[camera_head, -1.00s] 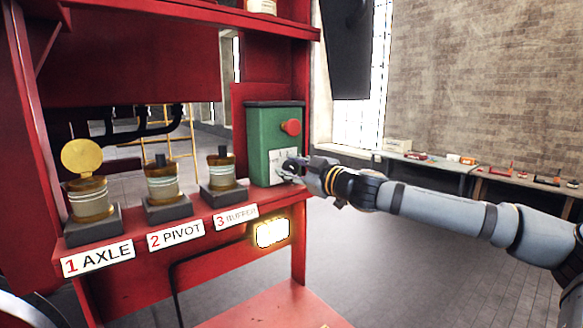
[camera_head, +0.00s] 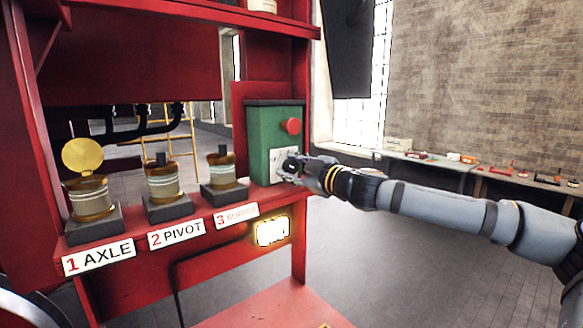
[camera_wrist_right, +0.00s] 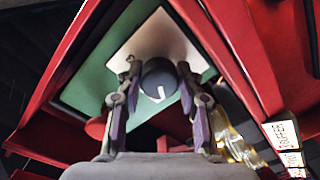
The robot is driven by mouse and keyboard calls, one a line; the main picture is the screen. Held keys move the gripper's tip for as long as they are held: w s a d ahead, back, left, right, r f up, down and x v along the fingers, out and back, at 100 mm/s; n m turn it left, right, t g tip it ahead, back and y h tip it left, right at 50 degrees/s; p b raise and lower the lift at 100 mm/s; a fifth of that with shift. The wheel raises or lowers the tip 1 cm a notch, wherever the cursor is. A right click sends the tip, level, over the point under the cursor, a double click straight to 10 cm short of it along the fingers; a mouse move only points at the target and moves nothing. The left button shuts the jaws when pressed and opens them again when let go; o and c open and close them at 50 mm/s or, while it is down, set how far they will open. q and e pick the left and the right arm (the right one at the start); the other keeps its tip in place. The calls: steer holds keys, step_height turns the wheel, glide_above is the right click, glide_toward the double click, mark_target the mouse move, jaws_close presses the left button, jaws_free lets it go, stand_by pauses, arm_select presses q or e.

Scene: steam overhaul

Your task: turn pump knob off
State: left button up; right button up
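The green pump box (camera_head: 260,138) stands on the red shelf at the right end of the rack. A red button (camera_head: 291,126) sits on its upper front, above a pale plate (camera_head: 278,157). The dark round pump knob (camera_wrist_right: 159,79) with a white pointer mark is on that plate (camera_wrist_right: 160,38). My right gripper (camera_head: 294,169) is at the knob. In the right wrist view, its two fingers (camera_wrist_right: 159,85) lie on either side of the knob and appear to touch it. The plate looks tilted like a diamond there. My left gripper is not in view.
Three oil cups stand left of the box: axle (camera_head: 90,195), with its yellow lid raised, pivot (camera_head: 163,181) and buffer (camera_head: 222,172). A lit lamp (camera_head: 272,232) is below the shelf. Red uprights frame the box. The floor to the right is clear.

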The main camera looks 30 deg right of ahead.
steer(key=o, duration=0.4)
